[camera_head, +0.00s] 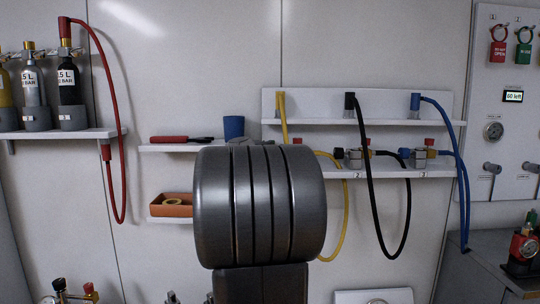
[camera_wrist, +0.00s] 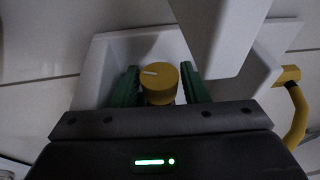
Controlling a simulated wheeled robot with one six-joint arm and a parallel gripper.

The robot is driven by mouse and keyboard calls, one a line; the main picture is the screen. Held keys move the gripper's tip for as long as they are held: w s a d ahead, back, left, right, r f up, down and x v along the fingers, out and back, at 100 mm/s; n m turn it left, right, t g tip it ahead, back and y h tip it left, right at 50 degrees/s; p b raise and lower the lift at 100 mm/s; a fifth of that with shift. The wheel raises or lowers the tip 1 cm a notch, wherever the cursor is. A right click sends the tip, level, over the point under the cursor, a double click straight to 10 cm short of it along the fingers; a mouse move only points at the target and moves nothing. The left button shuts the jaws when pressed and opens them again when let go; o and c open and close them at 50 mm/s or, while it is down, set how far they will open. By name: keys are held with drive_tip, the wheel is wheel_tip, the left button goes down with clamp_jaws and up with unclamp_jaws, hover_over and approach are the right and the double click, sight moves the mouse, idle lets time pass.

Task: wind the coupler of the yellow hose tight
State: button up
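In the wrist view a round yellow coupler (camera_wrist: 159,84) with a white mark on its face sits between the green fingers of my gripper (camera_wrist: 160,86). The fingers are close beside it on both sides; I cannot tell whether they press on it. A yellow hose (camera_wrist: 298,112) bends down at the right of that view. In the head view the yellow hose (camera_head: 345,205) hangs in a loop from the shelves. My dark arm hides its lower-shelf end, the coupler and the gripper there.
A black hose (camera_head: 371,205) and a blue hose (camera_head: 462,170) hang to the right. Left are gas bottles (camera_head: 70,95) with a red hose (camera_head: 109,75), a red-handled tool (camera_head: 168,139), a blue cup (camera_head: 234,127) and an orange tray (camera_head: 165,211). A pale block (camera_wrist: 222,35) stands close above the gripper.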

drive_tip(key=v, duration=1.4)
